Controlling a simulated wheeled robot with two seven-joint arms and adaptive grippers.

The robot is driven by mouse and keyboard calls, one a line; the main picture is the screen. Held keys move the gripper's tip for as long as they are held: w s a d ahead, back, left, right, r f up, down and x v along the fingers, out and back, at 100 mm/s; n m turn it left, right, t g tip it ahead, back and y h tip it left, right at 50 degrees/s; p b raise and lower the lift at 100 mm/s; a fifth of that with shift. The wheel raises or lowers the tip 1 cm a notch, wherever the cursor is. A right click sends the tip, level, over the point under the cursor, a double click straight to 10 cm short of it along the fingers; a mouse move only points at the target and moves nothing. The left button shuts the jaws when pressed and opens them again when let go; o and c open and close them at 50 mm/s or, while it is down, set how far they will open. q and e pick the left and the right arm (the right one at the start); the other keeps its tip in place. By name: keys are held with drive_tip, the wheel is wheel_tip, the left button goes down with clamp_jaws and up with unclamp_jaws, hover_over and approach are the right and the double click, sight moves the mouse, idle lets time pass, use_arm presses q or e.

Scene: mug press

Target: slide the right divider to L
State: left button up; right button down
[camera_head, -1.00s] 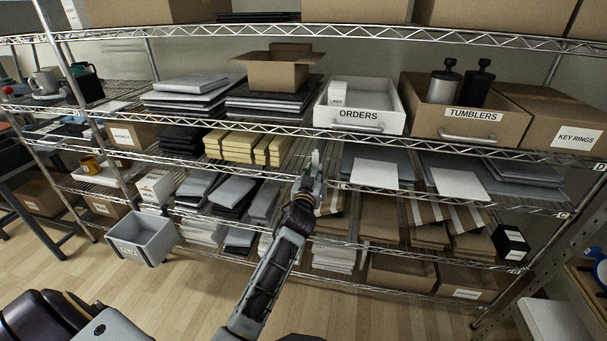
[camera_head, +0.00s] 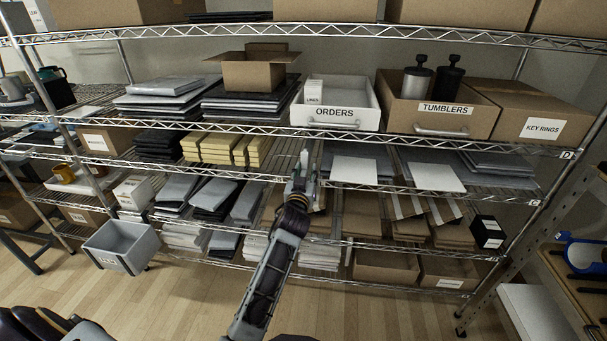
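My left gripper (camera_head: 304,166) points away from me at the middle shelf, in the gap between the yellow packs and the grey flat stacks. Its tips look close together, but I see them edge-on and cannot tell whether they are open or shut, or touch anything. I cannot clearly make out the right divider; the gripper and arm hide part of this gap. The letter L is not readable on the shelf edge. My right gripper is not in view.
Yellow packs (camera_head: 219,149) lie left of the gripper; a grey stack with a white sheet (camera_head: 354,171) lies right. A white ORDERS bin (camera_head: 335,117) and a TUMBLERS box (camera_head: 445,109) stand on the shelf above. A grey bin (camera_head: 122,246) hangs at lower left.

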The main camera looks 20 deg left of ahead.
use_arm(q)
drive_tip(key=shift+a+r, duration=0.1)
idle(0.3)
drive_tip(key=shift+r, duration=4.9)
